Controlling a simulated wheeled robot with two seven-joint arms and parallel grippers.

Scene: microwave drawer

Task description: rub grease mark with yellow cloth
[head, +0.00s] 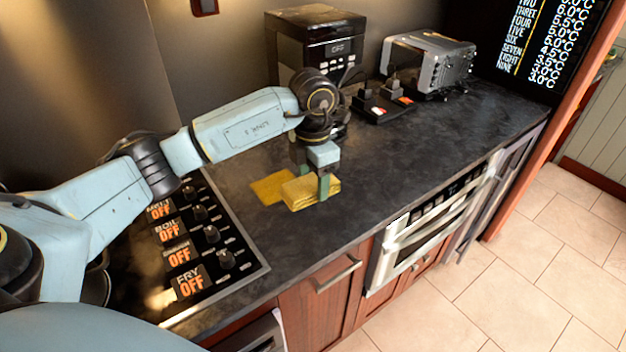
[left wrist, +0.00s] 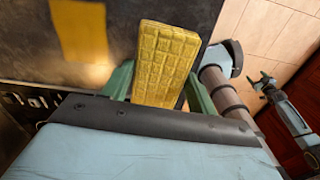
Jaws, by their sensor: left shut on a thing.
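The yellow cloth (head: 303,194) is a thick, folded pad with a quilted grid face, which fills the middle of the left wrist view (left wrist: 166,62). My left gripper (head: 312,181) points down and is shut on the cloth, with a green finger on either side (left wrist: 160,88). The grease mark (head: 268,188) is a flat yellow-brown patch on the dark counter, just left of the cloth; it also shows in the left wrist view (left wrist: 78,30). I cannot tell whether the cloth touches the counter. My right gripper (left wrist: 265,83) is small at the right of the left wrist view.
The hob (head: 200,245) with its knobs and OFF labels lies left of the mark. A black coffee machine (head: 315,45) stands behind, with a power strip (head: 383,105) and a toaster (head: 430,65) to the right. The counter (head: 430,140) is clear on the right.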

